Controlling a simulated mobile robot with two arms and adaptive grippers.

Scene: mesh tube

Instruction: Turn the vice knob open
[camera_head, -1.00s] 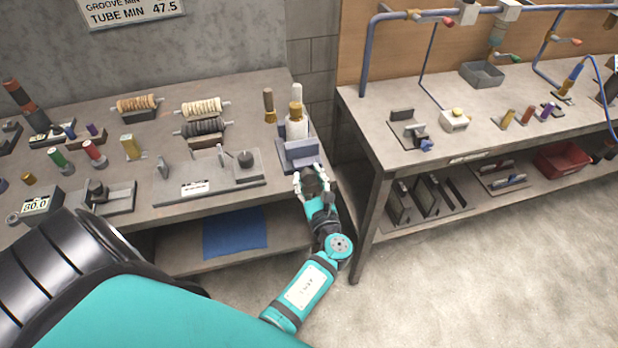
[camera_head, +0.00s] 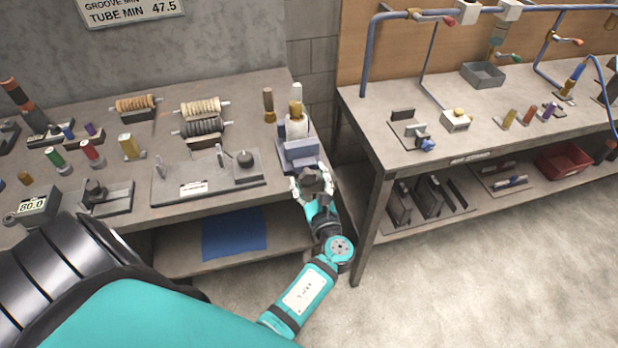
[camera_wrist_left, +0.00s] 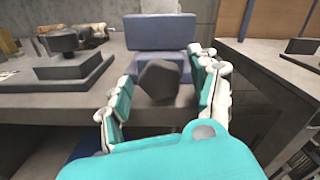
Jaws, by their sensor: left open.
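The vice (camera_head: 300,150) is a grey-blue block at the right end of the left bench, and it also shows in the left wrist view (camera_wrist_left: 152,32). Its dark grey, faceted knob (camera_wrist_left: 159,80) faces me at the front of the vice. In the head view the knob (camera_head: 312,181) is partly hidden by my gripper. My left gripper (camera_head: 312,188) is open, with its fingers on the two sides of the knob. In the left wrist view the gripper (camera_wrist_left: 162,100) shows gaps between the fingers and the knob. My right gripper is not in view.
A flat fixture with a dark round knob (camera_head: 246,158) stands left of the vice. Wooden-topped tools (camera_head: 269,106) stand behind it. The right bench (camera_head: 376,140) begins beyond a gap, with a leg near my arm.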

